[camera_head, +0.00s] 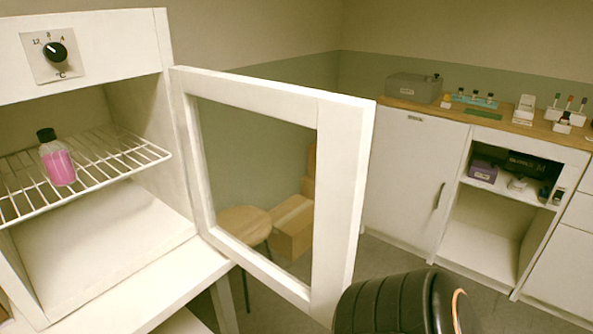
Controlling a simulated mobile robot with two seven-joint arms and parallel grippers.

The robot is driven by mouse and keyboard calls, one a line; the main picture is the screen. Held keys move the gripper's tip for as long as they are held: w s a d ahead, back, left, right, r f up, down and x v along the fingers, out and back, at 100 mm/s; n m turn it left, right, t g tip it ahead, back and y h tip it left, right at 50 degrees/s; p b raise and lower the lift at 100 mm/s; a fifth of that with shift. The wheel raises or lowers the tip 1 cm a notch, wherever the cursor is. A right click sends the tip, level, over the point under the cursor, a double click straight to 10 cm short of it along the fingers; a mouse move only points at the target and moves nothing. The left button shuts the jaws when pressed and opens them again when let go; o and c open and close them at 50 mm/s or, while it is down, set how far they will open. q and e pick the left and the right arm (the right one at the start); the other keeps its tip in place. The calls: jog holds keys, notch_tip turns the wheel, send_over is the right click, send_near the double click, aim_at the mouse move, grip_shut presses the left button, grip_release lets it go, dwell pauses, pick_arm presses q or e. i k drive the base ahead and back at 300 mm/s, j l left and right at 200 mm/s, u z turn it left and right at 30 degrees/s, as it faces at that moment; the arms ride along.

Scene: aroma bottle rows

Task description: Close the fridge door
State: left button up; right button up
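The fridge (82,40) stands at the left, a white box with a dial on its top panel. Its door (340,190), a white frame around a clear pane, is hinged at the fridge's right side and stands wide open, reaching out to the right. A bottle of pink liquid with a black cap (58,160) stands on the wire shelf (110,160) inside. A black ribbed part of my arm shows at the bottom, close to the door's lower outer corner; I cannot tell whether it touches the door. Neither gripper's fingers are in view.
A white cabinet (412,180) with a wooden top stands at the back right, carrying a grey box (413,88) and small bottles. A round stool (245,222) and cardboard boxes (293,225) show through the door pane. The doorway of the fridge looks clear.

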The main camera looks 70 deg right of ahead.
aim_at(343, 124)
jog(key=k+l, duration=0.55)
jog(key=l, duration=1.1)
jog(key=i+l, duration=0.15)
jog(key=l, duration=0.25)
jog(key=i+l, duration=0.15)
jog(key=l, duration=0.25)
